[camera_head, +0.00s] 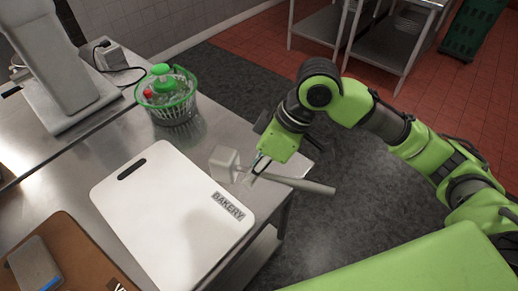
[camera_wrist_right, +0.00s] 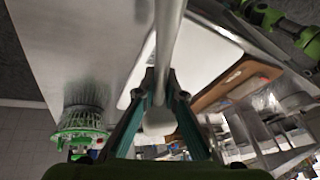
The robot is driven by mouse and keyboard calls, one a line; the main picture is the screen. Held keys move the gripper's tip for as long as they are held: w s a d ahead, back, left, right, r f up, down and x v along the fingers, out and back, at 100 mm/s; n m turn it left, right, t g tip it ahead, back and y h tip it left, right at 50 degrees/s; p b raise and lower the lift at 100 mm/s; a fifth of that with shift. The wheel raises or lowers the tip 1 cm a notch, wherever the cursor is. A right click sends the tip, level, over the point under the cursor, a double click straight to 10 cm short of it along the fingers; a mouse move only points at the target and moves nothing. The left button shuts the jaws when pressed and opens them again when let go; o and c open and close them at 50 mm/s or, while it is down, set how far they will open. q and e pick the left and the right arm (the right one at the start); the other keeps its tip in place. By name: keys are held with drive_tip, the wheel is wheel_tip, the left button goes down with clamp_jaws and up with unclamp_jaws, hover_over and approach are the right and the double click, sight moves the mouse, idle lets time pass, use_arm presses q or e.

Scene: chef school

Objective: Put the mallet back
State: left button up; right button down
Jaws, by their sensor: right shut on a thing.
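The grey metal mallet (camera_head: 224,163) is at the right edge of the steel table (camera_head: 190,143), just beyond the white board. Its block head is over the table and its handle points right, past the table edge. My right gripper (camera_head: 258,169) is shut on the mallet's handle close to the head. In the right wrist view the handle of the mallet (camera_wrist_right: 169,45) runs between the fingers of the right gripper (camera_wrist_right: 158,75). I cannot tell whether the head touches the table. My left gripper is not in view.
A white cutting board (camera_head: 165,210) marked BAKERY lies on the table. Left of it are a brown board (camera_head: 75,250) and a grey, blue-edged object (camera_head: 35,265). A green-rimmed basket (camera_head: 172,105) and a grey appliance (camera_head: 60,75) stand behind. Steel shelving (camera_head: 375,45) is at the back.

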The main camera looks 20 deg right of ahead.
drive_tip(key=shift+w+d, duration=0.2)
drive_tip(key=shift+w, duration=0.05)
drive_tip(key=w+d+f+p, duration=0.1)
drive_tip(key=w+d+f, duration=0.1)
drive_tip(key=w, duration=0.1)
drive_tip(key=w+d+f+p, duration=0.1)
drive_tip(key=w+d+f, duration=0.1)
drive_tip(key=w+f, duration=0.1)
drive_tip(key=w+d+f+p, duration=0.2)
drive_tip(key=w+f, duration=0.1)
drive_tip(key=w, duration=0.1)
drive_tip(key=shift+w+d+f, duration=0.15)
drive_tip(key=shift+d, duration=0.05)
drive_tip(key=shift+w+d+f, duration=0.15)
drive_tip(key=shift+w+f, duration=0.15)
drive_tip(key=shift+f, duration=0.1)
wheel_tip(320, 180, down, 3)
drive_tip(key=shift+w+d+r+p, duration=0.1)
drive_tip(key=shift+d+p, duration=0.05)
drive_tip(key=shift+p, duration=0.9)
drive_tip(key=shift+f, duration=0.4)
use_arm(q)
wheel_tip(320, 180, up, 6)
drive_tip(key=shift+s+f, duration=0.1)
